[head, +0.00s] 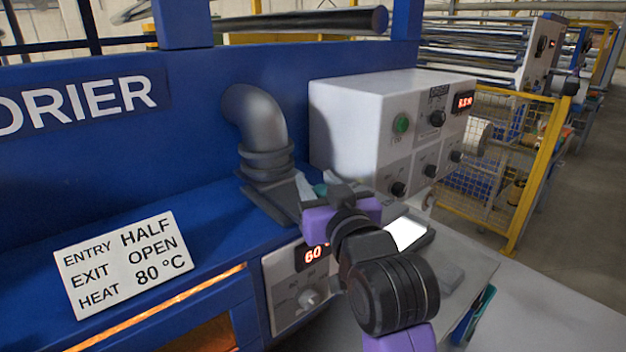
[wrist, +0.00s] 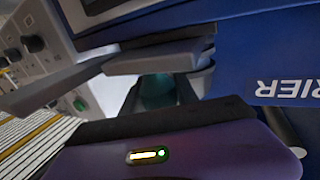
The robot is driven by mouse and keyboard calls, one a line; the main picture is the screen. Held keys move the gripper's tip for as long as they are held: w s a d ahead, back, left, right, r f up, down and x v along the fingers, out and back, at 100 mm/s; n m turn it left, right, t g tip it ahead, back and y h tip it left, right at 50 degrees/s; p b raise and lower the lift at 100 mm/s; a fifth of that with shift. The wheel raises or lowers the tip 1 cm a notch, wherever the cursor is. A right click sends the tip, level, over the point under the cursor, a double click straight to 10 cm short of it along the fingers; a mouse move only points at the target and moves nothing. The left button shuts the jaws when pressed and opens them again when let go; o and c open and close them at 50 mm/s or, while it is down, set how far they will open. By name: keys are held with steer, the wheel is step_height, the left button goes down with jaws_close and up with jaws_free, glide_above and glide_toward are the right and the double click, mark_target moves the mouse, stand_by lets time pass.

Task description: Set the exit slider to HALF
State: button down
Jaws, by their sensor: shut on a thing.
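My gripper (head: 322,196), purple and black, is at the right of the foot of a grey elbow pipe (head: 258,120) on the blue drier. It is shut on a part there, apparently the exit slider, but my gripper hides most of it in the head view. In the wrist view, grey flat pieces lie close together in front of the purple gripper body (wrist: 200,150); I cannot tell finger from slider clearly. The slider's setting cannot be read. A white sign (head: 125,262) reads ENTRY HALF, EXIT OPEN, HEAT 80 °C.
A white control box (head: 345,130) with knobs and a green button stands just right of the pipe. A lower panel (head: 285,290) has a red display reading about 60 and a knob. A yellow mesh fence (head: 500,150) stands to the right. Floor beyond it is clear.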

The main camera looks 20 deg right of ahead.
steer(key=shift+s+d, duration=0.2)
steer(key=shift+s, duration=0.45)
steer(key=shift+w, duration=0.1)
steer(key=c, duration=0.9)
jaws_free()
steer(key=shift+c, duration=0.2)
steer(key=s+b, duration=0.1)
steer(key=s, duration=0.7)
steer(key=shift+a+b, duration=0.35)
steer(key=shift+b, duration=0.05)
steer(key=shift+w, duration=0.1)
